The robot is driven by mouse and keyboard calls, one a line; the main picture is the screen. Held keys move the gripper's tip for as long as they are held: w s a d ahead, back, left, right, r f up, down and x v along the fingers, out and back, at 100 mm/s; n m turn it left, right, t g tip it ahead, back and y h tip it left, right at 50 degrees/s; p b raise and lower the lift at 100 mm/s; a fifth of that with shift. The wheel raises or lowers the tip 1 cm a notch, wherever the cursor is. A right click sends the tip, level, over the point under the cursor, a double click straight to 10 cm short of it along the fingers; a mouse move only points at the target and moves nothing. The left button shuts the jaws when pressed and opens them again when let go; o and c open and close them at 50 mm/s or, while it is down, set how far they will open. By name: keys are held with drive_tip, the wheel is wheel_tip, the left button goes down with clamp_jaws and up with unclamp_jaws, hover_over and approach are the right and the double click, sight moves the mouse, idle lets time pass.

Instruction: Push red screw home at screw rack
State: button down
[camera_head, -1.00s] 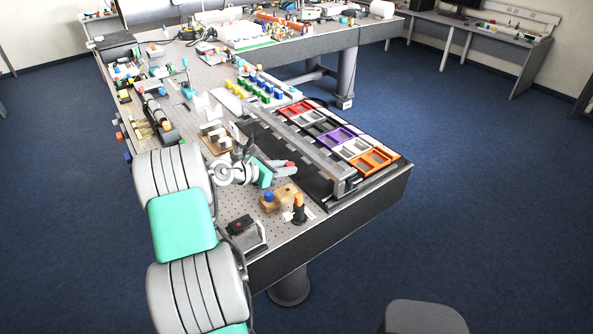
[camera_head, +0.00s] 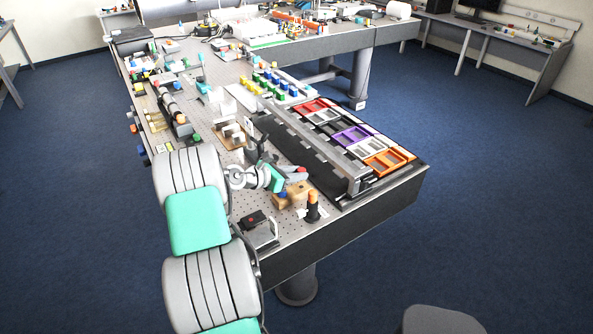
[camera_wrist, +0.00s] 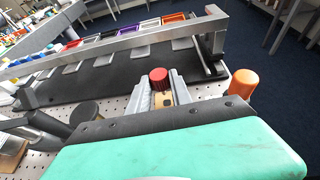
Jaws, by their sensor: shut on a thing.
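The red screw (camera_wrist: 159,78) shows its round ribbed red head between the two grey fingers of my gripper (camera_wrist: 162,90) in the wrist view. My gripper is shut on it. In the head view my gripper (camera_head: 294,176) is above and beside a tan wooden block (camera_head: 292,198), which looks like the screw rack. A blue knob (camera_head: 283,196) is at that block. The screw's shaft is hidden, and I cannot tell whether it is in a hole.
A black post with an orange top (camera_head: 312,198) stands just right of the block; its orange top (camera_wrist: 243,83) is close to my gripper. A long metal rail (camera_head: 318,150) runs behind, with coloured trays (camera_head: 352,136) beyond. A box with a red button (camera_head: 257,222) stands near the front edge.

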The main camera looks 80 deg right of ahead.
sight(297, 189)
drive_tip(key=shift+f, duration=0.75)
idle(0.6)
drive_tip(key=shift+f+b, duration=0.6)
drive_tip(key=shift+f, duration=1.1)
drive_tip(key=shift+p, duration=0.35)
idle(0.8)
